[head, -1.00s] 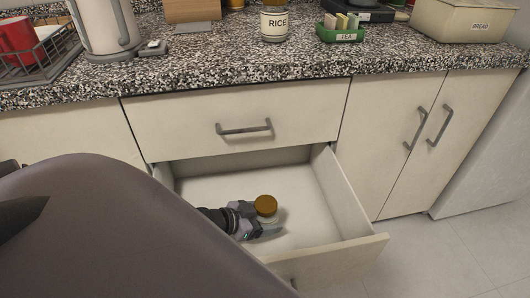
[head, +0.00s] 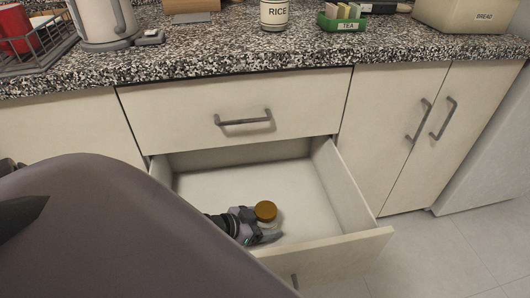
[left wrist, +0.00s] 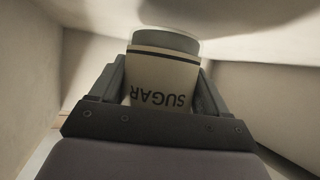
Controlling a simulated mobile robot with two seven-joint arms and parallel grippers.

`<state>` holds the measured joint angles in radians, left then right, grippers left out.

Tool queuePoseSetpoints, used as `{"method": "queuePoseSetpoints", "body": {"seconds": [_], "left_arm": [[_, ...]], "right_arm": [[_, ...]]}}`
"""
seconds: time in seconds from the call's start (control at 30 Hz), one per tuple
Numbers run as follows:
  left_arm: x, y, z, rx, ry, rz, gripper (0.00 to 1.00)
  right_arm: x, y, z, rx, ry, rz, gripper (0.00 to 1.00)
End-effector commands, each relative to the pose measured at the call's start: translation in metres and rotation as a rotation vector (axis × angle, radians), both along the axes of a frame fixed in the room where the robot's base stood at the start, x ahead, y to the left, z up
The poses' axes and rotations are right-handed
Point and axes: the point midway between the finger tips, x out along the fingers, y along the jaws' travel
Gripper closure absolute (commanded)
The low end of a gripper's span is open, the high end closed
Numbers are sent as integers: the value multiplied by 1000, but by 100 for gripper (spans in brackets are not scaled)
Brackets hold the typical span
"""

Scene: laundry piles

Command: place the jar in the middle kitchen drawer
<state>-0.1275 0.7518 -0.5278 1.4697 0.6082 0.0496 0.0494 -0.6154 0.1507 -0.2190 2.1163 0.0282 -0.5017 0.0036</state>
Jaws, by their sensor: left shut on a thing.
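The jar (head: 266,211) shows its round brown lid from above in the head view. In the left wrist view the jar (left wrist: 160,88) has a label reading SUGAR, upside down in the picture. My left gripper (head: 262,228) is shut on the jar, with one finger on each side of it. Gripper and jar are inside the open middle drawer (head: 357,246), over its pale floor. I cannot tell whether the jar's base touches the floor. My right gripper is not in view.
A shut drawer with a grey handle (head: 243,118) is above the open one. The speckled countertop (head: 215,62) holds a RICE jar (head: 274,14), a green TEA box (head: 342,20) and a BREAD bin (head: 465,14). The drawer floor right of the jar is clear.

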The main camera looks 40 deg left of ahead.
Motion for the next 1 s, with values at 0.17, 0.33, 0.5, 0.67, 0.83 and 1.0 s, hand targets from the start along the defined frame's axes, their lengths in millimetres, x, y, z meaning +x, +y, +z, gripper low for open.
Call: {"method": "queuePoseSetpoints", "body": {"seconds": [0.17, 0.33, 0.5, 0.67, 0.83, 1.0], "left_arm": [[0, 0, -2, 0, 0, 0, 18], [0, 0, -2, 0, 0, 0, 0], [0, 0, 1, -1, 0, 0, 0], [0, 0, 16, -2, 1, 1, 0], [-25, 9, 27, 0, 5, 0, 0], [-50, 18, 41, 1, 6, 0, 0]], "right_arm": [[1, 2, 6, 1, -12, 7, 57], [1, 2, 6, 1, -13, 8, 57], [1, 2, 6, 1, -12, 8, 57], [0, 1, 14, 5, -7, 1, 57], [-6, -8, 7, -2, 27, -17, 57], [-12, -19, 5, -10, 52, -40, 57]]}}
